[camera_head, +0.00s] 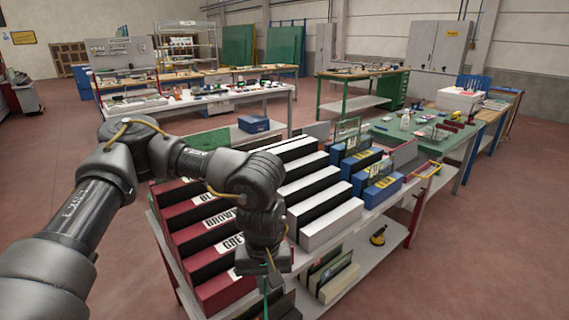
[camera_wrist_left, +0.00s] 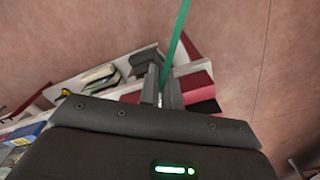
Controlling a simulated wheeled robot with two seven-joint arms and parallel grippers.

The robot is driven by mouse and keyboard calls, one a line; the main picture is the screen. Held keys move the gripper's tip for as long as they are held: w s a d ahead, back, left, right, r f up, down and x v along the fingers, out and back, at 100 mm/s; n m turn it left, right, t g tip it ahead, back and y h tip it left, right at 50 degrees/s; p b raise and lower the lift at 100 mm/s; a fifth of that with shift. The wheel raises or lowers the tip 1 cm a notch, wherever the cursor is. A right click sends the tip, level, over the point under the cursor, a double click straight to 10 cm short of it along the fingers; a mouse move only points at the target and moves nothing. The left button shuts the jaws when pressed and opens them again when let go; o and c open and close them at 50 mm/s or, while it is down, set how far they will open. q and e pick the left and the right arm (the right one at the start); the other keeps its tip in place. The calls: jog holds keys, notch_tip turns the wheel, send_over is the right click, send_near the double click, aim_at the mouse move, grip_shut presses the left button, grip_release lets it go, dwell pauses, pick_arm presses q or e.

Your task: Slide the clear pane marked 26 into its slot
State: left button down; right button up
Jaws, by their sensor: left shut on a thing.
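My left gripper (camera_head: 267,282) points down in front of the near end of the slotted racks. In the left wrist view its fingers (camera_wrist_left: 163,88) are shut on a thin pane (camera_wrist_left: 178,42), seen edge-on as a green strip. Only a sliver of the pane shows in the head view, and no number on it can be read. The racks are a red one (camera_head: 213,287) labelled BROWN and GREY, a white one (camera_head: 333,228) and a blue one (camera_head: 384,190) with panes standing in it. Which slot is marked 26 cannot be told. My right gripper is out of view.
The racks stand on a trolley (camera_head: 375,213) whose lower shelf holds more panes (camera_head: 338,283) and a yellow-and-black tool (camera_head: 378,236). A green-topped bench (camera_head: 425,140) stands beyond at the right. The floor at the right front is clear.

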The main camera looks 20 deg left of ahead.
pick_arm(q)
jog(key=s+f+n, duration=0.4)
jog(key=f, duration=1.1)
